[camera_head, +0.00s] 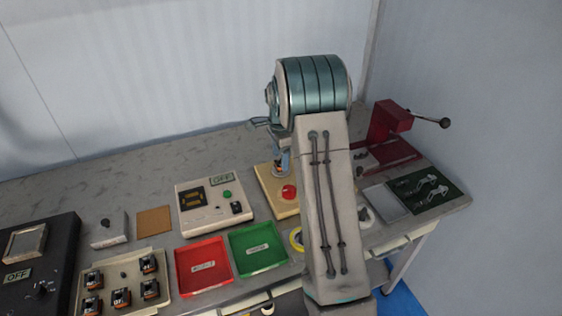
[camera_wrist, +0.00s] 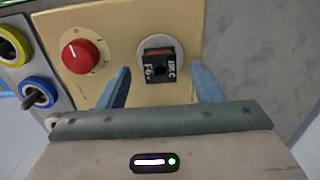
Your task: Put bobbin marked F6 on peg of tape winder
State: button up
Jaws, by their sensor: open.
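The bobbin marked F6 (camera_wrist: 155,70) is a dark block with a brown top face. In the wrist view it sits upright over a round grey disc on the tan board of the tape winder (camera_wrist: 115,30). The peg itself is hidden under it. The winder board, with its red knob (camera_head: 289,192), also shows in the head view, partly behind my arm. My gripper (camera_wrist: 163,80) is open, with one blue finger on each side of the bobbin's near end and gaps between. In the head view my gripper (camera_head: 281,160) is over the winder, mostly hidden.
A beige tray (camera_head: 109,283) with several bobbins stands at the front left. Red (camera_head: 203,285) and green (camera_head: 258,262) trays and a beige tester (camera_head: 213,216) lie left of the winder. A red press (camera_head: 390,130) stands at the right. Tape rolls lie close by the winder.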

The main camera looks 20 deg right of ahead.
notch_tip(320, 180, up, 11)
dwell(0.3)
jog(key=shift+r, duration=0.1)
